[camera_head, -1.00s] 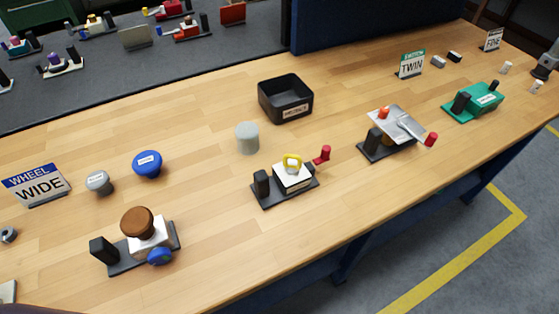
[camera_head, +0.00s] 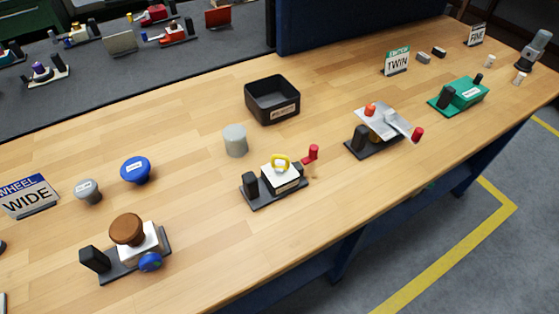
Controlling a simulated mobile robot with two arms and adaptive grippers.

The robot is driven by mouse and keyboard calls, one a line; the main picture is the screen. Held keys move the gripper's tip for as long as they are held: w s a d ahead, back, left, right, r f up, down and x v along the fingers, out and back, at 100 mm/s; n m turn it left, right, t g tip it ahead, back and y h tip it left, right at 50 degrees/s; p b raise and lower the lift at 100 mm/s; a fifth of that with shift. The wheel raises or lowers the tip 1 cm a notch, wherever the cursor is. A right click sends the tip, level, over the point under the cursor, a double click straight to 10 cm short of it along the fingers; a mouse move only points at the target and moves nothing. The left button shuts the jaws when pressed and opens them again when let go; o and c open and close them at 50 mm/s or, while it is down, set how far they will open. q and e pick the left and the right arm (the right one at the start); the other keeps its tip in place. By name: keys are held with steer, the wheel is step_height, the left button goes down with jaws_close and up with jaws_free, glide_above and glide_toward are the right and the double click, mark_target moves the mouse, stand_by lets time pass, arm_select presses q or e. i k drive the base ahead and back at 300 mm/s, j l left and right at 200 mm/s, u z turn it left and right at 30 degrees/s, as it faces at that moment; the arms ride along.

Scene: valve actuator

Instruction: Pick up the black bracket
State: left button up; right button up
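Several dark L-shaped brackets stand on the wooden table, and I cannot tell which one is the black bracket. One dark bracket (camera_head: 95,259) at the front left bears a white block with a brown knob (camera_head: 127,229) and a blue knob. A third dark bracket (camera_head: 360,138) to the right stands under a grey plate with red knobs. Neither of my grippers is in view.
A black open bin (camera_head: 272,117) and a grey cylinder (camera_head: 235,141) stand behind the middle bracket. A WIDE sign (camera_head: 29,197), a blue knob (camera_head: 136,170) and a grey knob (camera_head: 88,190) are at left. A green unit (camera_head: 465,92) is at right. The middle front is clear.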

mark_target(271, 187)
steer(key=l+u, duration=0.35)
steer(key=l, duration=0.15)
steer(key=l+u, duration=0.3)
steer(key=l, duration=0.15)
steer(key=k+l+u, duration=0.15)
steer(key=l+u, duration=0.2)
steer(key=l, duration=0.1)
